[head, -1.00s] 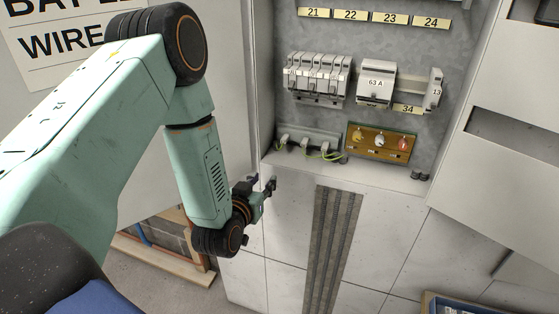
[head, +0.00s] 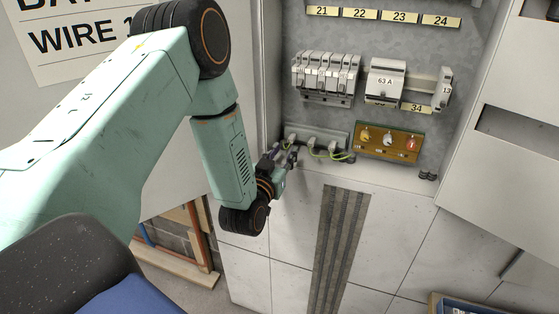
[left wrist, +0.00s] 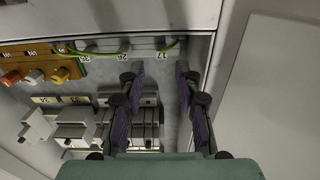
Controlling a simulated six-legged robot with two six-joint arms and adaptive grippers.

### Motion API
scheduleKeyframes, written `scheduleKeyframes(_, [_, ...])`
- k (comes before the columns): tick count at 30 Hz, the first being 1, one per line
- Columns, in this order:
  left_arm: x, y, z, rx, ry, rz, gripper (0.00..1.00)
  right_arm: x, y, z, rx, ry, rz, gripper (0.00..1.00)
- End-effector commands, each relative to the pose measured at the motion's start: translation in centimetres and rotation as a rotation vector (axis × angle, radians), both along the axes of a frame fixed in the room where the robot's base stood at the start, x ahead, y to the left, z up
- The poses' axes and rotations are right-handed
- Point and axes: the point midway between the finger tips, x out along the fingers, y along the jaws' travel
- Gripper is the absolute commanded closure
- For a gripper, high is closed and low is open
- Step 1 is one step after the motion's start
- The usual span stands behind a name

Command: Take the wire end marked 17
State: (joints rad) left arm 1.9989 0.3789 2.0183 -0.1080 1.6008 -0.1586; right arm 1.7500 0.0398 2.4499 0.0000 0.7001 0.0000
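My left gripper (head: 284,154) is at the lower left of the open cabinet, beside a row of wire ends along its bottom. In the left wrist view its two fingers (left wrist: 160,70) are apart with nothing between them. That view is upside down. The wire end marked 17 (left wrist: 166,48) lies just beyond the gap between the fingertips, and I see no contact. Green-yellow wire ends (head: 334,152) lie to the right in the head view; their marks are hard to read. My right gripper is not in view.
A brown board (head: 390,143) with yellow, white and red plugs stands right of the wire ends. Grey breakers (head: 325,76) and a 63 A unit (head: 385,80) sit above. The cabinet's side wall is close to my gripper. The floor of the cabinet (head: 375,178) is mostly clear.

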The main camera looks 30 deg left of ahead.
Motion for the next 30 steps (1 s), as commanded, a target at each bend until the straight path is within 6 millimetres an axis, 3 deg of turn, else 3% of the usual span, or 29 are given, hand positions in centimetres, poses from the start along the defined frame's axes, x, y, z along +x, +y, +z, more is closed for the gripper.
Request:
scheduleKeyframes(16, [4.5, 1.0, 0.0, 0.0, -0.002, -0.003, 0.66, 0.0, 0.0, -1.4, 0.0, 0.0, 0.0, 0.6])
scheduleKeyframes(30, [5.5, 1.3, 0.0, 0.0, 0.001, -0.003, 0.66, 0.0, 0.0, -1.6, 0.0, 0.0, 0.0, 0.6])
